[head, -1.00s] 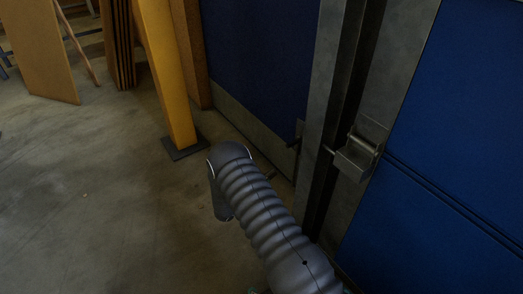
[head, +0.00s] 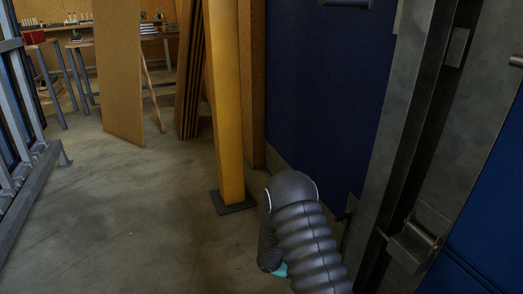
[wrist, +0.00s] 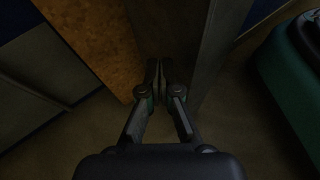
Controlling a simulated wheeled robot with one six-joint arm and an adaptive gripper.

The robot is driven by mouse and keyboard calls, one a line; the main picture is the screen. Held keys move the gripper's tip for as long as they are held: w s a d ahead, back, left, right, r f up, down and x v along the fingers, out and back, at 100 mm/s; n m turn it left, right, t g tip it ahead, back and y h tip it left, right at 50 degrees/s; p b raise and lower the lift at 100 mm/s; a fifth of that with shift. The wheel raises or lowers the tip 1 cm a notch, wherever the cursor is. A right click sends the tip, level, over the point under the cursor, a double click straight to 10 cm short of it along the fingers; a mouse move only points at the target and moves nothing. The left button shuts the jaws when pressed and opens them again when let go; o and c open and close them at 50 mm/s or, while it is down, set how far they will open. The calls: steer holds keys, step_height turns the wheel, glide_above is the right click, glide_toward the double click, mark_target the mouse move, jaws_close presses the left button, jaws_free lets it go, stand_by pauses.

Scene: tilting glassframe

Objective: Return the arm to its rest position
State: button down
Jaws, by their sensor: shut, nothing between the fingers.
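My gripper (wrist: 159,84) shows in the wrist view with its two dark fingers together and nothing between them. A grey metal post stands close beyond the fingertips; I cannot tell whether they touch it. In the head view my dark ribbed arm reaches up from the lower right and bends down at its top. The gripper itself is hidden in the head view.
Blue panels (head: 312,95) in a grey metal frame (head: 405,150) with a latch (head: 413,247) stand close on the right. A yellow post (head: 226,110) rises beyond my arm. A metal rack (head: 28,170) stands at left. Open concrete floor (head: 140,220) lies between.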

steer(key=s+a+r+m+t+y+p, duration=0.2)
steer(key=s+r+m+y, duration=0.2)
steer(key=r, duration=1.1)
steer(key=s+a+r+m+t+y+p, duration=0.2)
steer(key=s+r+m+y, duration=0.3)
steer(key=s+r, duration=0.5)
steer(key=s+a+r+m+t+y+p, duration=0.2)
steer(key=s+r+m, duration=0.4)
steer(key=r, duration=1.4)
steer(key=shift+s+a+t+y+p, duration=0.4)
steer(key=shift+t+y+p, duration=0.4)
steer(key=shift+t+y, duration=0.4)
steer(key=shift+r, duration=0.1)
